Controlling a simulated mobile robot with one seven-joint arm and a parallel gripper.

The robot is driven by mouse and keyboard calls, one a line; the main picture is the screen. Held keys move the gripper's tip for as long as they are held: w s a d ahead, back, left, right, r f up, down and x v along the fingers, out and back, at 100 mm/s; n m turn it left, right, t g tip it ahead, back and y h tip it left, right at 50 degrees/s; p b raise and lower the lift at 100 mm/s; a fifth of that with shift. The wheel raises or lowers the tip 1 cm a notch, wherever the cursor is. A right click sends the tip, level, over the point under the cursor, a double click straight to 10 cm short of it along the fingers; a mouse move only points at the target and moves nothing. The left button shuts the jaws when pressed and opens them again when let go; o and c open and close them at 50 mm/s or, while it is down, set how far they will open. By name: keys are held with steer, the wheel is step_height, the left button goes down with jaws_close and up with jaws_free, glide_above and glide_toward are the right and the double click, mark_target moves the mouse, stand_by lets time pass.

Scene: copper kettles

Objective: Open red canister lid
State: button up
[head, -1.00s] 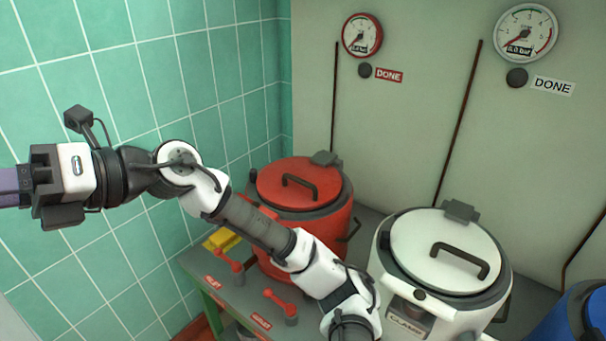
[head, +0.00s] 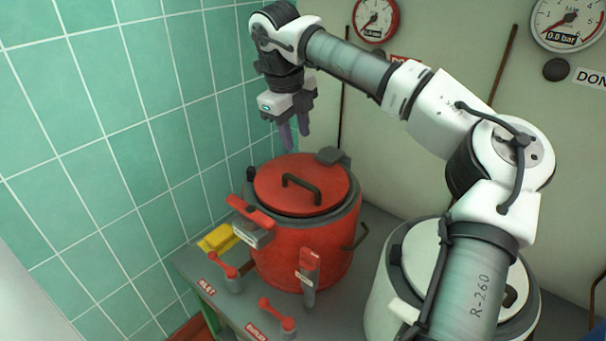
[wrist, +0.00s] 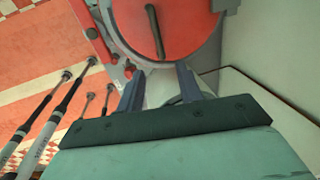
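The red canister (head: 303,245) stands on the grey bench near the tiled wall. Its round red lid (head: 325,185) is closed and has a dark arched handle (head: 301,185) on top. The lid (wrist: 190,30) and handle (wrist: 154,32) also show at the top of the wrist view. My gripper (head: 294,144) hangs above the lid's back part, fingers pointing down, apart from the lid. In the wrist view its two fingers (wrist: 160,88) are spread, with nothing between them.
A red-handled latch (head: 250,212) is on the canister's front left. Red levers marked inlet (head: 224,265) and outlet (head: 277,313) are on the bench. A yellow object (head: 218,238) lies by the wall. The white canister (head: 385,290) stands right, partly behind my arm.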

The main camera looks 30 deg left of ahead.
mark_target(303, 182)
steer(key=p+x, duration=0.1)
steer(key=x, duration=0.5)
steer(key=p+x, duration=0.1)
steer(key=x, duration=0.6)
steer(key=shift+s+a, duration=0.2)
steer(key=shift+c, duration=0.2)
jaws_close()
